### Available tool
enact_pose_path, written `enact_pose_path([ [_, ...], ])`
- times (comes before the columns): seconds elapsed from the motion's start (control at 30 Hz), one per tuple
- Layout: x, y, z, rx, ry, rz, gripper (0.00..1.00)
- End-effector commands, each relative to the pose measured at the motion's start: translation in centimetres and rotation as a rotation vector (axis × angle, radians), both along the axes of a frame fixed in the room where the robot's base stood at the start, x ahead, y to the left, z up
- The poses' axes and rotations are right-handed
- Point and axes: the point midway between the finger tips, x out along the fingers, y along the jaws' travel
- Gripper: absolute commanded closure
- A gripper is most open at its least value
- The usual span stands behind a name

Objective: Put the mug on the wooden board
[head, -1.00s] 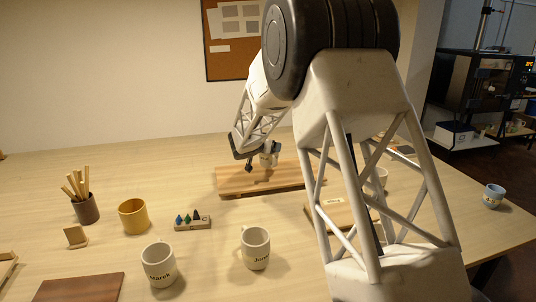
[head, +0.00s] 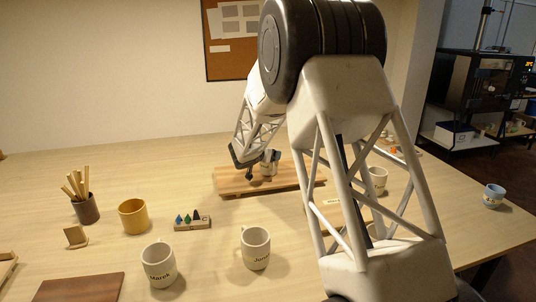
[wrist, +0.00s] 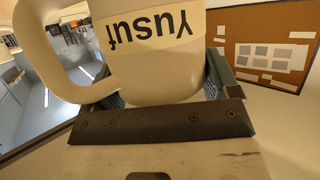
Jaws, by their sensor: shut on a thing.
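My gripper (head: 263,159) is shut on a cream mug (wrist: 155,70) labelled "Yusuf", which fills the upper part of the wrist view with its handle to the left. In the head view the held mug (head: 268,169) is small and partly covered by the gripper. It is over the wooden board (head: 232,187) at the back middle of the table. It is on the board or very close above it; I cannot tell which.
Cream mugs (head: 159,265) and (head: 255,248) stand at the front; another mug (head: 378,180) stands right, behind my arm. A yellow cup (head: 133,217), a holder with sticks (head: 87,209) and a small block with coloured cones (head: 192,223) stand left. A dark board (head: 80,288) lies front left.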

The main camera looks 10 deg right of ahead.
Motion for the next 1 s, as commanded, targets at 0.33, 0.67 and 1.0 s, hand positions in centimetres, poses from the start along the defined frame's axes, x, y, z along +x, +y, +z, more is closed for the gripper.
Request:
enact_pose_path([
  [0.33,0.0,0.0,-0.2,0.000,0.000,0.000,0.00],
  [0.67,-0.2,0.3,0.3,0.000,0.000,0.000,0.00],
  [1.0,-2.1,2.2,1.5,0.000,-0.002,0.001,0.00],
])
